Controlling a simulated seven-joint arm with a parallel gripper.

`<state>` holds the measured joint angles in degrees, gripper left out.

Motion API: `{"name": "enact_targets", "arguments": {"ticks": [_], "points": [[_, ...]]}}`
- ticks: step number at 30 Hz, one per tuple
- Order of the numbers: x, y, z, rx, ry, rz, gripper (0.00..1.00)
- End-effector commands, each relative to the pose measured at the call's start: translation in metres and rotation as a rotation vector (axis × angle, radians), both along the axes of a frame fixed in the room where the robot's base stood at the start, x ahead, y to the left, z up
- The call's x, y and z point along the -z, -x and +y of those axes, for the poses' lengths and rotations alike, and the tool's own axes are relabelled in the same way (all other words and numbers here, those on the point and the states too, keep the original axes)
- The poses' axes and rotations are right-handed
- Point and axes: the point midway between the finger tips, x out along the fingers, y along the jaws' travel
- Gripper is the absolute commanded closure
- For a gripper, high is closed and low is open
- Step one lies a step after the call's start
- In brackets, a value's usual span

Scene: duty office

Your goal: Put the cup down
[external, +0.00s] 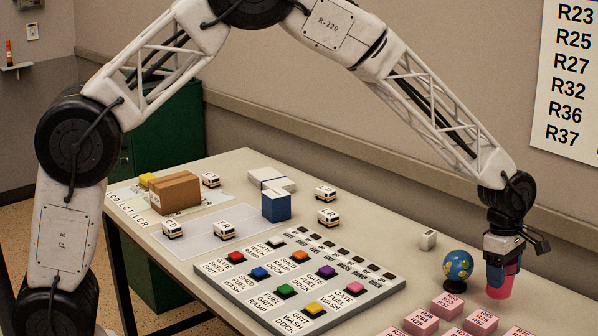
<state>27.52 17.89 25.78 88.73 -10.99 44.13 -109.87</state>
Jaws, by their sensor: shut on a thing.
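A pink cup (499,283) is held in my gripper (500,268) at the right side of the table. My gripper points down and is shut on the cup, with its fingers over the cup's upper part. A blue part shows between the fingers above the pink; I cannot tell whether it belongs to the cup. The cup's lower end is close to the tabletop, and I cannot tell whether it touches.
A small globe (457,268) stands just left of the cup. Pink labelled blocks (447,305) lie in front. A button panel (300,285), toy vans, a blue box (276,205) and a brown box (175,193) are further left.

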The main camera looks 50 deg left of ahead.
Motion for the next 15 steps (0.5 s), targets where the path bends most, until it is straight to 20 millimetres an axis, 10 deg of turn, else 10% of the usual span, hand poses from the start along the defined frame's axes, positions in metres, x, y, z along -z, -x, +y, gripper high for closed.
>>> {"name": "enact_targets", "arguments": {"ticks": [15], "points": [[0.0063, -0.0016, -0.0009, 0.000, -0.001, 0.001, 0.63]]}}
